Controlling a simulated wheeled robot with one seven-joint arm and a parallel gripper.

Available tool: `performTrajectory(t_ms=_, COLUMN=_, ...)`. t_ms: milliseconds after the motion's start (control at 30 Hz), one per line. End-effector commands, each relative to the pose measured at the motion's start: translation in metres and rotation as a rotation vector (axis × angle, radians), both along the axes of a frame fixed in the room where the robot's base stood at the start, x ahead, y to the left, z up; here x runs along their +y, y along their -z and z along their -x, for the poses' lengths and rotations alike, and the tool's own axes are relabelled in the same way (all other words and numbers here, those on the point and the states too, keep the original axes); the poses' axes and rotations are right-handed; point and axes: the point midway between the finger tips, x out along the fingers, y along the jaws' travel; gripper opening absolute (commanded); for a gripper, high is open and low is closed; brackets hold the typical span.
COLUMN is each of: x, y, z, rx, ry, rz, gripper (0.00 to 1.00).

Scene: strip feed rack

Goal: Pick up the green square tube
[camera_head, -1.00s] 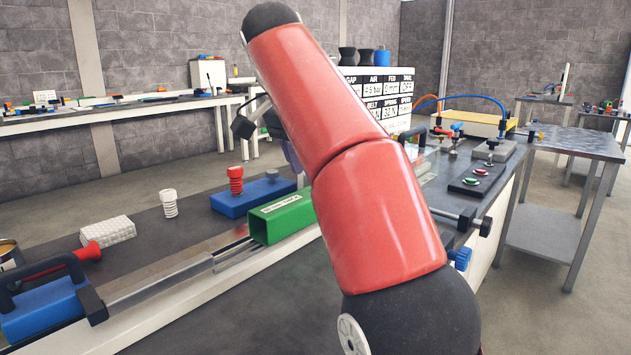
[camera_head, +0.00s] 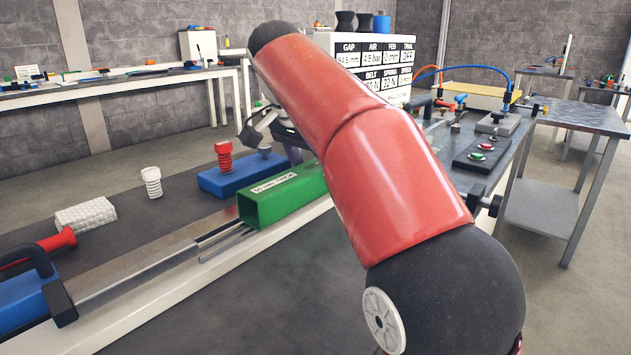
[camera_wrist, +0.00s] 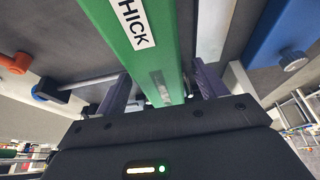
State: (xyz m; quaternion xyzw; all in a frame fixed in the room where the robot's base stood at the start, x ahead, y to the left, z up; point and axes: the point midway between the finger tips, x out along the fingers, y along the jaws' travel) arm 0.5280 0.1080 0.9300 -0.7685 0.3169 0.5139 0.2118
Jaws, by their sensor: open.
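The green square tube (camera_head: 268,201) lies along the bench at the end of a metal rail in the head view. Its open end faces the lower left, and a white label is on its top. My red arm hides its far end. In the wrist view the green tube (camera_wrist: 152,62) runs up and down the picture, with part of a label reading "HICK". My gripper (camera_wrist: 162,82) is open, with one dark finger on each side of the tube in that view. No contact shows, and I cannot tell the height of the fingers over it.
A blue block (camera_head: 228,181) with a red ribbed post (camera_head: 224,157) stands just behind the tube. A white ribbed post (camera_head: 151,183) and a white bumpy block (camera_head: 85,215) are farther left. A metal rail (camera_head: 135,279) runs along the bench's front. Open floor lies in front.

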Motion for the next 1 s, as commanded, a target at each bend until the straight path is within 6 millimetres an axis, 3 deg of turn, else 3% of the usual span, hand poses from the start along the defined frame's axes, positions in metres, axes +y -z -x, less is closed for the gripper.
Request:
performTrajectory(t_ms=267, x=-0.0012, y=0.0033, z=-0.001, rx=-0.001, ry=0.0, rz=-0.001, gripper=0.71)
performTrajectory(t_ms=800, x=-0.001, y=0.0033, z=-0.001, rx=0.0, ry=0.0, rz=0.0, gripper=0.02)
performTrajectory(t_ms=1000, x=-0.0014, y=0.0011, z=-0.0007, rx=-0.005, ry=0.0, rz=-0.001, gripper=0.0)
